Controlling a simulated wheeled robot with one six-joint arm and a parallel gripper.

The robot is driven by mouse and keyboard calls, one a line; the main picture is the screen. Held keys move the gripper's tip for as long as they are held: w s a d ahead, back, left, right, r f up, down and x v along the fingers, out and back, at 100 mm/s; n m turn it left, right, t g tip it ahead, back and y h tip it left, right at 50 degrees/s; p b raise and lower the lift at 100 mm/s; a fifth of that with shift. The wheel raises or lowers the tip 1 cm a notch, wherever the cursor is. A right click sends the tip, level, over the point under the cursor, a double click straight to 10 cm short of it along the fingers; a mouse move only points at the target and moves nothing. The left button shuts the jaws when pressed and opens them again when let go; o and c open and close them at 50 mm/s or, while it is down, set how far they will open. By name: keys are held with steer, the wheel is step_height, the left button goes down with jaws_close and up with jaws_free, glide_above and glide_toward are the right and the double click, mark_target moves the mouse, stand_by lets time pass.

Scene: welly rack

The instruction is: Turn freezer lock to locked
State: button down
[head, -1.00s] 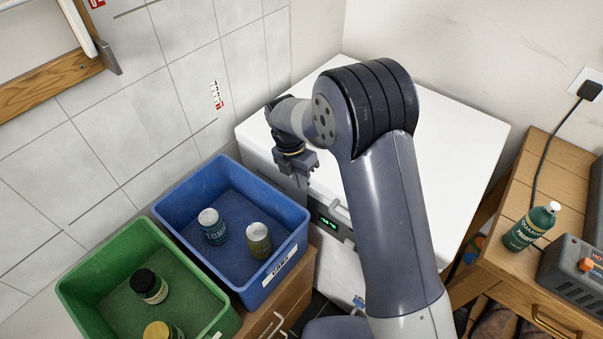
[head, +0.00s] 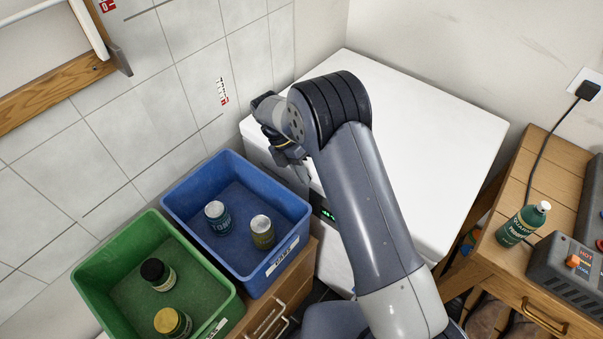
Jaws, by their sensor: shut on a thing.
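The white chest freezer (head: 425,125) stands in the corner, its lid down. Its front carries a small green-lit display (head: 327,214), partly covered by my arm. My gripper (head: 304,176) is at the upper left of the freezer's front, just left of the display and below the lid edge. It is tilted and shut on the freezer lock. The lock itself is hidden behind the fingers and wrist, so its turn position cannot be seen.
A blue bin (head: 196,193) with two cans and a green bin (head: 110,292) with two jars stand left of the freezer on a wooden cabinet (head: 298,287). A wooden bench (head: 512,262) at right holds a green bottle (head: 522,223) and a grey device (head: 570,268).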

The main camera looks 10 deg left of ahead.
steer(key=c, duration=1.6)
jaws_free()
steer(key=b+v, duration=0.1)
steer(key=v, duration=0.9)
steer(key=shift+w+a+r, duration=0.15)
steer(key=shift+a+r, duration=0.05)
steer(key=shift+r, duration=0.1)
